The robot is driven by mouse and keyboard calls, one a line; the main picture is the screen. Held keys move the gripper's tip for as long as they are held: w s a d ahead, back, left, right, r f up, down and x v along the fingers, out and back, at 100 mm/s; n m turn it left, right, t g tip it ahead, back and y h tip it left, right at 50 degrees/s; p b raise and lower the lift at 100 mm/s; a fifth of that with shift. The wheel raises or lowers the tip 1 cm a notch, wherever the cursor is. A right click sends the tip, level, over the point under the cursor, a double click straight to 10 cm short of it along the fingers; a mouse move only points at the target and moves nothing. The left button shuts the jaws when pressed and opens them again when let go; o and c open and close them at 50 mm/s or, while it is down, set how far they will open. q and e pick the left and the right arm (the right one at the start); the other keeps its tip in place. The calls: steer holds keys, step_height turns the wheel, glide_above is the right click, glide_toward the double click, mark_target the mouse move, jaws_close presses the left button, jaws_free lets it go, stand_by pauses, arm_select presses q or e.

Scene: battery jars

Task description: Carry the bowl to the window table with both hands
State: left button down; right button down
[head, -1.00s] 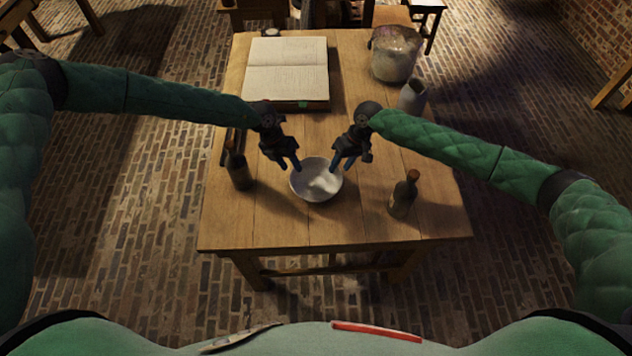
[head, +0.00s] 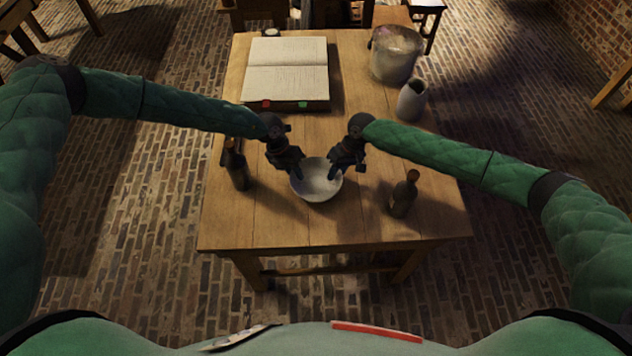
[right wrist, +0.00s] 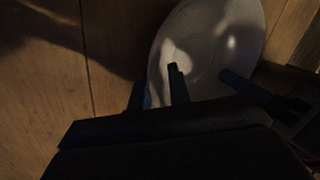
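The white bowl (head: 318,185) sits upright on the wooden table (head: 270,225), near its middle. My left gripper (head: 297,174) is at the bowl's upper left rim, and my right gripper (head: 336,173) is at its upper right rim. In the right wrist view, the right gripper's fingers (right wrist: 158,88) are apart, one outside the bowl (right wrist: 215,45) and one inside it, with the rim between them. A dark finger, seemingly of my left gripper, reaches over the bowl there. The left fingertips are small and dark in the head view but look apart.
A dark bottle (head: 237,168) stands left of the bowl and another bottle (head: 404,195) stands to its right. An open book (head: 287,70), a metal bucket (head: 396,55) and a grey jug (head: 411,102) are farther back. The table's front part is clear.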

arm_select(q)
steer(key=shift+a+r, duration=0.1)
steer(key=shift+r, duration=0.05)
arm_select(e)
steer(key=shift+d+r, duration=0.15)
